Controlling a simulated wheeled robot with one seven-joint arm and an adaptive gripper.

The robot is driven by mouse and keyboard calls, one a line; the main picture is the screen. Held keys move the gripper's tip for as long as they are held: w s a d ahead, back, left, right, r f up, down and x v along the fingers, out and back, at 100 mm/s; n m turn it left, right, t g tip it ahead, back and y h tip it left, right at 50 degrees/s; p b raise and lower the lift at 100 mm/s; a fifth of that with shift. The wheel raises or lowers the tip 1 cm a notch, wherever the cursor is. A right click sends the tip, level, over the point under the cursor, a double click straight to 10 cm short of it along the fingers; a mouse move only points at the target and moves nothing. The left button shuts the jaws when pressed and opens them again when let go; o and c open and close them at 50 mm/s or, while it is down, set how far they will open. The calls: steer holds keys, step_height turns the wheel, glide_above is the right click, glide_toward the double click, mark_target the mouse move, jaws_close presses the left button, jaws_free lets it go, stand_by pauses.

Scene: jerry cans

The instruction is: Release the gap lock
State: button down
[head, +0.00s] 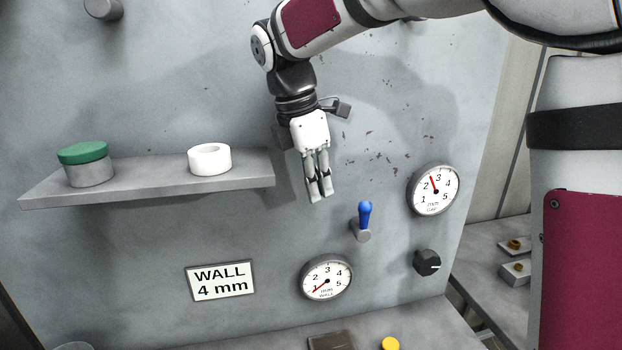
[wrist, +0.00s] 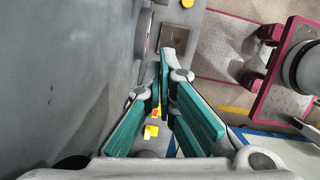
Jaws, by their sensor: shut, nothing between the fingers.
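A lever with a blue handle (head: 364,215) stands up from a grey round mount on the wall panel; no label shows which control is the gap lock. The gap gauge (head: 434,190) is up and right of the lever, its red needle between 2 and 3. A black knob (head: 427,263) sits below that gauge. My gripper (head: 318,198) is shut and empty, fingers pointing down, left of and a little above the lever. In the wrist view my gripper (wrist: 167,62) also shows empty; I cannot make out the lever there.
The wall gauge (head: 326,278) and a "WALL 4 mm" sign (head: 220,281) are low on the panel. A shelf (head: 130,189) on the left holds a green-lidded jar (head: 88,166) and a white ring (head: 209,159). A yellow button (head: 390,344) is on the ledge below.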

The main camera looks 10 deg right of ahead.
mark_target(361, 217)
steer(key=shift+w+d+f+p, duration=0.2)
steer(key=shift+d+f+p, duration=0.15)
steer(key=shift+d+f, duration=0.65)
steer(key=shift+w+d+f+p, duration=0.15)
steer(key=shift+d+f+p, duration=0.25)
steer(key=shift+d+f, duration=0.65)
steer(key=shift+w+d+f+p, duration=0.3)
steer(key=shift+d+f, duration=0.4)
steer(key=shift+f, duration=0.55)
steer(key=shift+s, duration=0.1)
steer(key=shift+d, duration=0.2)
steer(key=shift+d+r+y+b, duration=0.1)
steer(key=shift+y+b, duration=0.25)
steer(key=shift+y, duration=0.05)
